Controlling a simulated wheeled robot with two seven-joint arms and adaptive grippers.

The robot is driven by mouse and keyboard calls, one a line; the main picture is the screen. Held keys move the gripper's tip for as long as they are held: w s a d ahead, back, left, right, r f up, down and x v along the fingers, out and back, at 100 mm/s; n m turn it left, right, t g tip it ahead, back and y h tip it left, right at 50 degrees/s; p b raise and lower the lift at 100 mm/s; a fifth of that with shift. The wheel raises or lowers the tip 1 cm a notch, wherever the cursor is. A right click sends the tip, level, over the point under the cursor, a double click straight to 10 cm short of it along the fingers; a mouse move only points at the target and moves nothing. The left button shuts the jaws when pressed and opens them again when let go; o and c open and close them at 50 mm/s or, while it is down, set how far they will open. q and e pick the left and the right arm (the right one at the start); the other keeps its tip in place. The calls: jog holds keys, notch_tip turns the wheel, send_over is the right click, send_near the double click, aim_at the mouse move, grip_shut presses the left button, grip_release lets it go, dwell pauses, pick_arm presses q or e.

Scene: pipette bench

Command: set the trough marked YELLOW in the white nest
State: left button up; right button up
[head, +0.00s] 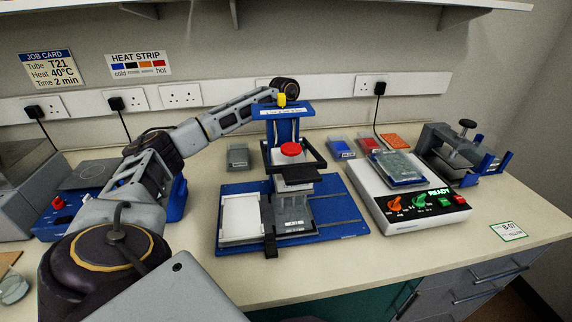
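The white nest (240,218) is a flat white square at the left of the blue deck (345,222), and it looks empty. Small tub-like pieces stand at the back of the bench: a grey one (238,157) with a label, a blue one (341,148), a red one (369,145) and an orange one (396,142). Their labels are too small to read, so I cannot tell which is marked YELLOW. My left arm reaches across, its wrist behind the top of the blue tower; its gripper is hidden. My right gripper is not in view.
The blue tower (283,112) with a red knob (291,149) rises over a grey labelled block (292,215) on the deck. A heat unit (410,198) reading READY and a grey clamp device (455,148) stand right. Bare bench lies in front of the deck.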

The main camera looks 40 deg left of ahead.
pick_arm(q)
jog(key=shift+c, duration=0.4)
jog(key=c, duration=1.2)
jog(key=shift+r, duration=0.5)
notch_tip(320, 180, up, 9)
jog(key=shift+p, duration=0.65)
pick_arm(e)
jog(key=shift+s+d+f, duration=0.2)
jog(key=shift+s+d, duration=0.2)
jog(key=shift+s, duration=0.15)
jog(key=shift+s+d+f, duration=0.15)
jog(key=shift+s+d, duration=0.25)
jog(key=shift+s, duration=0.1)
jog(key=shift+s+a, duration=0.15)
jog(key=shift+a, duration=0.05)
